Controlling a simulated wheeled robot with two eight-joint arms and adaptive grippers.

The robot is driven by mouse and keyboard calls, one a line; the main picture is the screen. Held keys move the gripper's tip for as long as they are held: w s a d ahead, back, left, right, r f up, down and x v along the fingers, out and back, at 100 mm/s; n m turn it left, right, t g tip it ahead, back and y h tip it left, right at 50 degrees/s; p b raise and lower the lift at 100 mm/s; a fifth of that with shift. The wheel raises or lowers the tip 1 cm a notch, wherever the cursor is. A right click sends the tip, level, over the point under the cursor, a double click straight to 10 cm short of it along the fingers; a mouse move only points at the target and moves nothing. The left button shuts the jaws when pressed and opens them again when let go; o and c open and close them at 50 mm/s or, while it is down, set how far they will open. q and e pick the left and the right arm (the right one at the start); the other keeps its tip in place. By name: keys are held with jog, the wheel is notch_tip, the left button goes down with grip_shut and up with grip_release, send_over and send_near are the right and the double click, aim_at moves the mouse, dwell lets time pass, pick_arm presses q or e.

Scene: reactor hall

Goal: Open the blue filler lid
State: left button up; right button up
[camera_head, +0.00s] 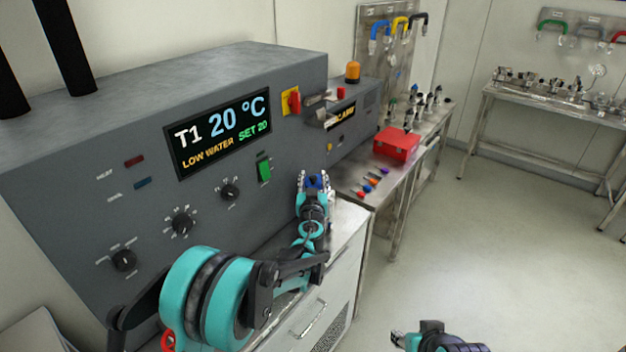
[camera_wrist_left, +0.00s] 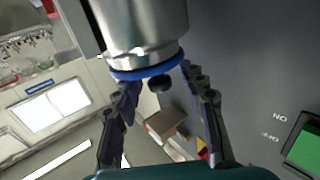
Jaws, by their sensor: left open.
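The blue filler lid shows as a small blue patch (camera_head: 314,182) between the fingers of my left gripper in the head view. In the left wrist view, which looks upside down, a steel cylinder (camera_wrist_left: 143,28) ends in a blue rim (camera_wrist_left: 148,71) with a small dark knob (camera_wrist_left: 160,84) close to it. My left gripper (camera_head: 314,177) is open, with its fingers on either side of the knob in the wrist view (camera_wrist_left: 160,80). I cannot tell whether they touch. My right gripper (camera_head: 400,339) shows partly at the bottom of the head view; its jaws are unclear.
A grey control cabinet (camera_head: 130,190) with a display (camera_head: 222,130) reading T1 20 °C and LOW WATER stands beside my left arm. A green switch (camera_head: 264,171) is near the gripper. A side bench holds a red box (camera_head: 397,143). The floor on the right is clear.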

pick_arm(q)
grip_shut()
